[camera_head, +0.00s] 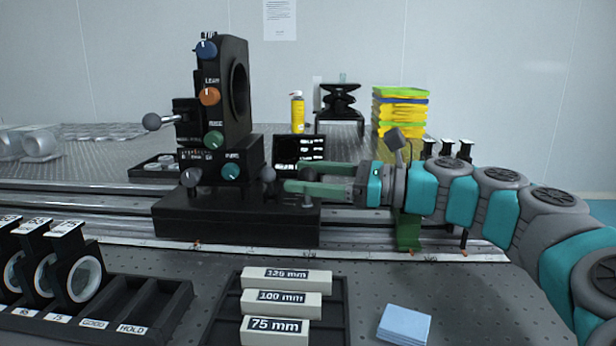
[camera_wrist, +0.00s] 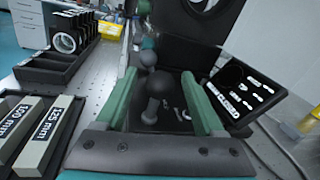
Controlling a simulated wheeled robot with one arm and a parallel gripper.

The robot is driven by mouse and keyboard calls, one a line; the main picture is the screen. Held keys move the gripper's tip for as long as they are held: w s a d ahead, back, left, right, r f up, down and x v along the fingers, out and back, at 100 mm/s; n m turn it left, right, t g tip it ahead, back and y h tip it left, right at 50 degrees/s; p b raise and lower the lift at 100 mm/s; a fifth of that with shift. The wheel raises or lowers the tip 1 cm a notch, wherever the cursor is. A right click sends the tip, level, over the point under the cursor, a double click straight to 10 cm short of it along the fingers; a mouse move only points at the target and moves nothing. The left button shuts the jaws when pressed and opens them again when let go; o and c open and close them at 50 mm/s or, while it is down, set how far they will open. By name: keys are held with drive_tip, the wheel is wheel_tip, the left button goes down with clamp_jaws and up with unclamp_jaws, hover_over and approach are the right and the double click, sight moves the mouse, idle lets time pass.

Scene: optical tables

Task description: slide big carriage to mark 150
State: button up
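The big carriage (camera_head: 235,220) is a wide black block on the rail, left of centre in the head view. It bears a tall black mount (camera_head: 225,95) with coloured knobs. A grey ball knob (camera_head: 267,174) stands at its right part and shows in the wrist view (camera_wrist: 148,58). My gripper (camera_head: 287,177) reaches in from the right over the carriage's right end. The rail's pale scale strip (camera_head: 350,252) has unreadable marks.
A small black display (camera_head: 299,149) stands close behind my gripper. A green post (camera_head: 408,232) stands at the rail to the right. Lens holders (camera_head: 75,275) and a tray of labelled blocks (camera_head: 277,308) lie in front. A blue pad (camera_head: 404,325) lies front right.

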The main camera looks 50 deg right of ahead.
drive_tip(key=v, duration=0.7)
drive_tip(key=shift+s+d, duration=0.15)
drive_tip(key=shift+s, duration=0.25)
idle(0.5)
